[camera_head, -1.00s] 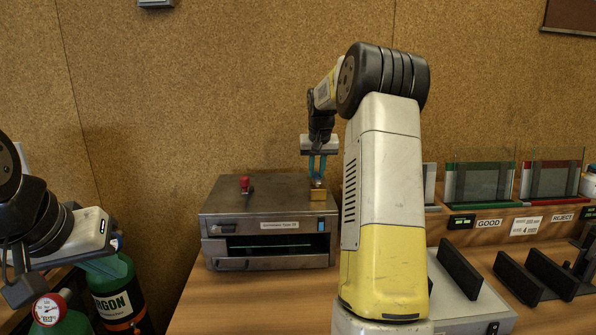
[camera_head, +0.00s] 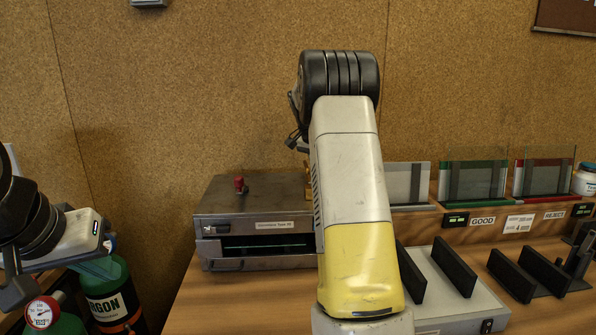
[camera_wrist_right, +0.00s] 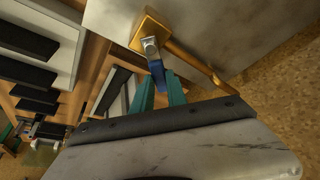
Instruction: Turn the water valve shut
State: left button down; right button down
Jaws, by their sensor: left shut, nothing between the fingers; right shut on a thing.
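The water valve (camera_wrist_right: 150,24) is a brass block with a silver stem, on a pale metal top in the right wrist view. Its blue lever (camera_wrist_right: 160,74) runs from the stem to between the teal fingers of my right gripper (camera_wrist_right: 158,88). That gripper is shut on the lever. In the head view my right arm hides this gripper and most of the valve. My left gripper (camera_head: 102,268) is at the far left, shut and empty, above a green bottle and away from the valve.
The metal machine (camera_head: 255,205) with a red knob (camera_head: 239,184) stands on the bench. An argon bottle (camera_head: 112,292) and a pressure gauge (camera_head: 41,313) are at lower left. Glass panes in a green holder (camera_head: 472,180) and a red holder (camera_head: 543,178) stand at right.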

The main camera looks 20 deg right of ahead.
jog(key=m, duration=0.2)
jog(key=s+m+g, duration=0.1)
jog(key=s+m+g+h, duration=0.1)
jog(key=m, duration=0.1)
jog(key=shift+d+m, duration=0.3)
jog(key=shift+d, duration=0.05)
jog(key=shift+s+a+m+g, duration=0.1)
jog(key=shift+s+m+g, duration=0.3)
jog(key=shift+m, duration=0.6)
jog(key=shift+s+m+g, duration=0.3)
jog(key=shift+s+m, duration=0.05)
jog(key=shift+m, duration=0.65)
jog(key=c, duration=1.3)
grip_release()
jog(key=v, duration=0.7)
jog(key=shift+a+r, duration=0.1)
jog(key=shift+r, duration=0.3)
